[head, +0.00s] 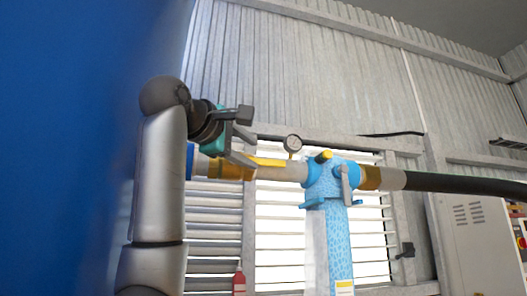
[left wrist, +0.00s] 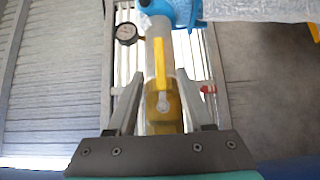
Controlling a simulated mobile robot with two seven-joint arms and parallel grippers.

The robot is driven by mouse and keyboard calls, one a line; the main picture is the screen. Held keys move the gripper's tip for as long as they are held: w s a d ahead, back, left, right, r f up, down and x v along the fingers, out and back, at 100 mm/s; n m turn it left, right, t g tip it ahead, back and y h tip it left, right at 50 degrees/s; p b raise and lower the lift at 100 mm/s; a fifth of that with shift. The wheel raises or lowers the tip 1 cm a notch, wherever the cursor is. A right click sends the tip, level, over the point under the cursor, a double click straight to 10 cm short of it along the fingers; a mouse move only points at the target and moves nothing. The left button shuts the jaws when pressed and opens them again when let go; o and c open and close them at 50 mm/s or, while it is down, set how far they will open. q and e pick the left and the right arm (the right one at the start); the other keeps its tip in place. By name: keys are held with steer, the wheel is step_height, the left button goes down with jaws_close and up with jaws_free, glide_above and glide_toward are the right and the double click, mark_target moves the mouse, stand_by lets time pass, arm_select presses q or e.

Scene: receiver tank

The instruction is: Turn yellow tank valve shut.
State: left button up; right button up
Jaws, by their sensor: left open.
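The yellow valve handle (head: 268,161) lies along the top of a pale pipe, parallel to it. Its brass-coloured valve body (head: 228,170) sits next to the large blue tank (head: 80,130). My left gripper (head: 246,137) is open at the valve, its jaws apart and holding nothing. In the left wrist view the yellow handle (left wrist: 160,62) points away from me between the two fingers (left wrist: 160,76), with a visible gap on each side. Whether a finger touches the pipe or valve body cannot be told. My right gripper is not in view.
A round gauge (head: 293,143) stands on the pipe just beyond the handle. A blue filter unit (head: 335,190) with a yellow knob joins the pipe, and a black hose (head: 465,185) runs off right. A louvred window (head: 280,225) is behind. A grey cabinet (head: 470,240) stands right.

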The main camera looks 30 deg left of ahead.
mark_target(267, 162)
arm_select(q)
steer(key=w, duration=0.2)
steer(key=w+p, duration=0.1)
steer(key=w, duration=0.1)
steer(key=w+p, duration=0.1)
steer(key=w, duration=0.1)
steer(key=shift+w+a, duration=0.2)
steer(key=shift+a, duration=0.05)
jaws_close()
stand_by(1.2)
